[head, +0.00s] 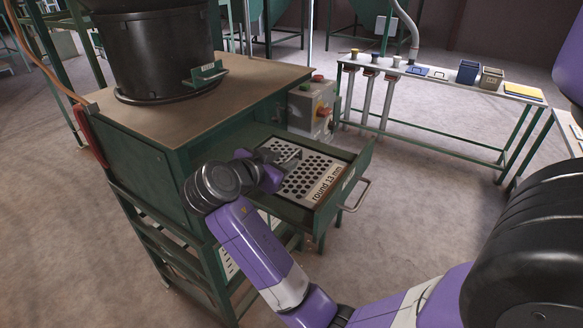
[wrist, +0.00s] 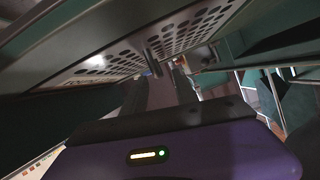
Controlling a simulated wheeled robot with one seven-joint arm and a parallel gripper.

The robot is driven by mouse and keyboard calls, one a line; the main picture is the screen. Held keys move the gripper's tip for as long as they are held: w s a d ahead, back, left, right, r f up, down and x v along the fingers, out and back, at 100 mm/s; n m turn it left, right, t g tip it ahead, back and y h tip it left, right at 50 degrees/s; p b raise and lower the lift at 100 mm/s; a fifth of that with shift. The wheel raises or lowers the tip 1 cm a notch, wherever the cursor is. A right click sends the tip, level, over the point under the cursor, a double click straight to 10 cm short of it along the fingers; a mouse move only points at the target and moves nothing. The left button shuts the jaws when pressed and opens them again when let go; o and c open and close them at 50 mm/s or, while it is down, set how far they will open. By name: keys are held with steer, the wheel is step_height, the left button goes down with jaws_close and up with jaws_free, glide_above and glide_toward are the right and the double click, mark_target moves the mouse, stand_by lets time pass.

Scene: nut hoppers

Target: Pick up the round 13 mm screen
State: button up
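The round 13 mm screen (head: 316,176) is a pale perforated plate with rows of dark round holes and a printed label. It lies in the open green drawer (head: 358,160) of the machine. My gripper (head: 276,170) is over the screen's left part in the head view, and my wrist hides its near-left corner. In the wrist view my gripper (wrist: 163,88) shows two dark fingers with a gap between them. The perforated screen (wrist: 190,38) spans the top of that view. Nothing is clearly held between the fingers, and contact with the screen is hard to judge.
A dark hopper drum (head: 160,50) stands on the machine's brown top (head: 250,84). A grey control box (head: 311,106) sits behind the drawer. A bench (head: 440,78) with small bins is at back right. Open floor lies to the right of the drawer.

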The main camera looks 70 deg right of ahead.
mark_target(291, 156)
steer(key=p+x, duration=0.1)
steer(key=x, duration=0.2)
steer(key=shift+s+d, duration=0.2)
steer(key=shift+d, duration=0.2)
steer(key=shift+d+f, duration=0.3)
steer(key=shift+d, duration=0.2)
jaws_close()
steer(key=shift+r, duration=0.15)
stand_by(0.5)
